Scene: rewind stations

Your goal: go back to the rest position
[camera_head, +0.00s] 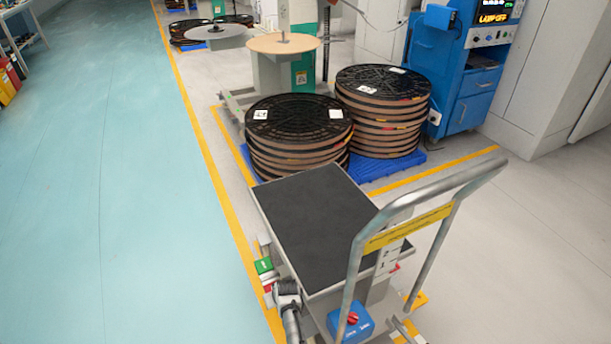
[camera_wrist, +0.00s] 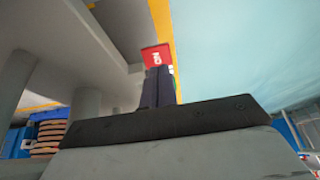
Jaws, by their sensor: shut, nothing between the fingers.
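My gripper (camera_wrist: 157,74) is in the wrist view, its dark fingers together and empty. A red block with white lettering (camera_wrist: 156,56) shows just past the fingertips; I cannot tell whether they touch it. In the head view, this red block (camera_head: 268,286) sits at the left side of the lift cart, below a green block (camera_head: 264,266). A grey jointed link, apparently of my arm, shows beside them at the cart's left edge. My fingers cannot be made out in the head view.
The cart's black platform (camera_head: 318,222) is bare, and its grey handle (camera_head: 440,195) rises at the right. Stacked black reels (camera_head: 298,122) stand behind it on a blue pallet. A blue cabinet (camera_head: 459,75) stands at the back right. The teal floor (camera_head: 110,190) at left is clear.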

